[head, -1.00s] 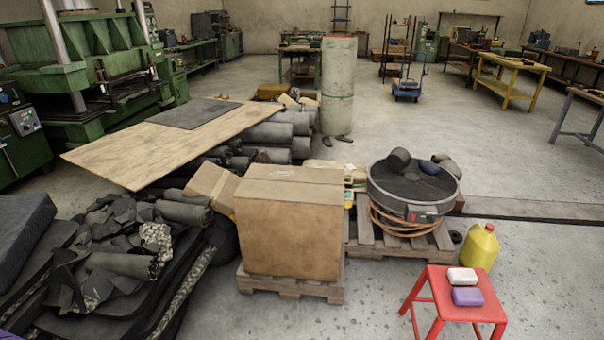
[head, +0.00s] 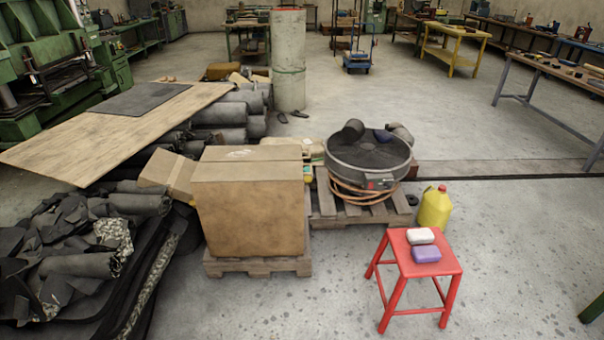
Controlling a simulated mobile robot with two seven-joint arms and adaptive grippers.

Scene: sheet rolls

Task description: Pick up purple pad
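The purple pad (head: 426,254) lies flat on the seat of a red stool (head: 446,267) at the right front of the head view. A white pad (head: 420,236) lies just behind it on the same seat, close to it or touching; I cannot tell which. Neither of my grippers shows in the head view.
A yellow jug (head: 434,208) stands on the floor behind the stool. A cardboard box (head: 250,208) on a pallet and a round black machine (head: 368,160) on another pallet stand to the left. The floor in front and right of the stool is clear.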

